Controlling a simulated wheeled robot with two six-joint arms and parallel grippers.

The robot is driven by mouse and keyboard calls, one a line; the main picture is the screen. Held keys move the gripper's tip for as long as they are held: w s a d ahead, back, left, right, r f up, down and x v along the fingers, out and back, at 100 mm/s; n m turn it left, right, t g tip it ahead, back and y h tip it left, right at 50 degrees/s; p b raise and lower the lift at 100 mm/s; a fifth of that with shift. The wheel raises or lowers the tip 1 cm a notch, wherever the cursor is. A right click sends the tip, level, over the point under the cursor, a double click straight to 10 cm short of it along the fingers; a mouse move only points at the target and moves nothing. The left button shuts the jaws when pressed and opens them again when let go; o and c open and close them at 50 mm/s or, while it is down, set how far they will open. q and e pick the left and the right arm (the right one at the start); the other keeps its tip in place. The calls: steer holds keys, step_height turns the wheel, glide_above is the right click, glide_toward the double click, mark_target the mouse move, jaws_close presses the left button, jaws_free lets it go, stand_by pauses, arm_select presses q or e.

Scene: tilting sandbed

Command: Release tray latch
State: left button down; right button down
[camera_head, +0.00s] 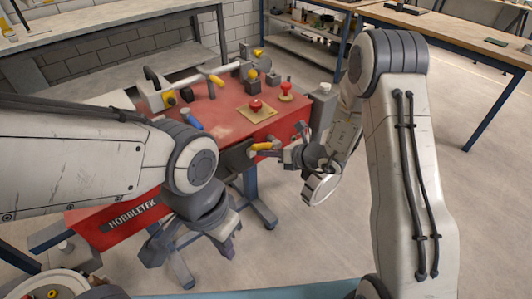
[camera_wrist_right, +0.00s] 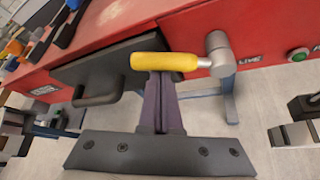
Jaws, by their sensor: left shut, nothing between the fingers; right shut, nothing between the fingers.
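The latch has a yellow handle (camera_wrist_right: 163,62) on a silver pivot (camera_wrist_right: 220,55) at the red machine's front; the handle lies roughly level. In the head view the yellow handle (camera_head: 262,146) sits just left of my right gripper (camera_head: 283,153). In the right wrist view the closed fingers of my right gripper (camera_wrist_right: 158,78) reach up to the middle of the handle, with nothing between them. The handle hides their tips; I cannot tell whether they touch. The dark tray (camera_wrist_right: 68,72) with its pull grip is left of the latch. My left gripper (camera_head: 228,246) is shut, empty and low before the machine.
The red machine top (camera_head: 215,112) carries a red button (camera_head: 256,105) on a yellow plate, a second red knob (camera_head: 286,90) and a rail with yellow-ended handles. A green button (camera_wrist_right: 298,54) is right of the latch. Floor to the right is clear.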

steer(key=shift+w+d+r+m+y+p, duration=0.2)
steer(key=shift+d+r+m+y+p, duration=0.05)
steer(key=shift+r+m+y+p, duration=0.3)
steer(key=shift+w+d+r+m+y+p, duration=0.2)
steer(key=shift+r+m+y+p, duration=0.2)
steer(key=shift+r+p, duration=0.25)
steer(key=d+r+m+y, duration=0.1)
steer(key=m, duration=0.1)
steer(key=w+d+m+y+p, duration=0.1)
steer(key=m+y, duration=0.1)
steer(key=w+d+r+m+y+p, duration=0.1)
steer(key=d+m, duration=0.1)
steer(key=shift+w+r, duration=0.2)
steer(key=shift+r, duration=0.1)
steer(key=shift+w, duration=0.1)
steer(key=s+d, duration=0.6)
steer(key=s, duration=0.1)
steer(key=shift+d, duration=0.15)
